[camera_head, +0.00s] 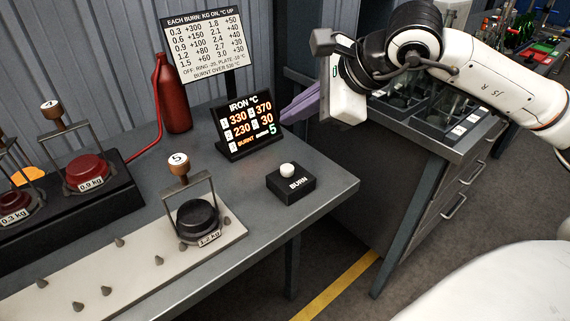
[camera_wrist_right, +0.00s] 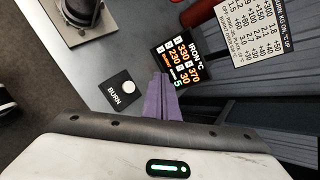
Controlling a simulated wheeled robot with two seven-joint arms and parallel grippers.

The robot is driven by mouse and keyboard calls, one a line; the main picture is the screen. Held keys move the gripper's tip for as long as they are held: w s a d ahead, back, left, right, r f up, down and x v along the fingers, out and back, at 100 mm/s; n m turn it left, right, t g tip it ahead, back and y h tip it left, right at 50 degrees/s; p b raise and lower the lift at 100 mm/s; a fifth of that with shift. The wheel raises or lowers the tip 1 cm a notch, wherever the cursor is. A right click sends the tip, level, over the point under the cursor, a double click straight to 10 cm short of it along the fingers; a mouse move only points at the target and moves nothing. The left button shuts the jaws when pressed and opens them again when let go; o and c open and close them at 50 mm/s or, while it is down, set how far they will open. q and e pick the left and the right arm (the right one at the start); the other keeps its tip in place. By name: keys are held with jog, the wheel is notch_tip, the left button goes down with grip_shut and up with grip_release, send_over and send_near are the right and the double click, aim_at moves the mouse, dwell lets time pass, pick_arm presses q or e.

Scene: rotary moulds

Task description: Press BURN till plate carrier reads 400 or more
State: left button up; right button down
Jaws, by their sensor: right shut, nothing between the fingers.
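The black BURN box (camera_head: 291,184) with its white round button (camera_head: 287,170) stands near the right end of the grey bench; it also shows in the wrist view (camera_wrist_right: 118,93). The IRON °C display (camera_head: 247,126) behind it reads 330, 370, 230 and 30, with a BURNT line below and a green 5. A black iron (camera_head: 197,219) with a wooden handle tagged 5 sits on the pale plate (camera_head: 130,262). My right gripper (camera_head: 284,118) is shut and empty, its purple fingers in the air beside the display, apart from the button. My left gripper is out of view.
A chart (camera_head: 206,45) lists burn heat by weight. A black burner block (camera_head: 118,197) holds red irons, including a 0.9 kg one (camera_head: 87,173). A red bottle (camera_head: 173,95) with a hose stands behind. Small grey cones lie on the plate. Bench surface around the button is clear.

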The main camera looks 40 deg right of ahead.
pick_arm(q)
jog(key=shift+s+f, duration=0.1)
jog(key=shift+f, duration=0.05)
pick_arm(e)
jog(key=shift+f, duration=0.1)
jog(key=b, duration=0.7)
send_over(292, 170)
notch_tip(292, 170, down, 8)
jog(key=shift+r, duration=0.1)
jog(key=shift+f+b, duration=0.3)
jog(key=shift+f, duration=0.2)
jog(key=shift+r, duration=0.1)
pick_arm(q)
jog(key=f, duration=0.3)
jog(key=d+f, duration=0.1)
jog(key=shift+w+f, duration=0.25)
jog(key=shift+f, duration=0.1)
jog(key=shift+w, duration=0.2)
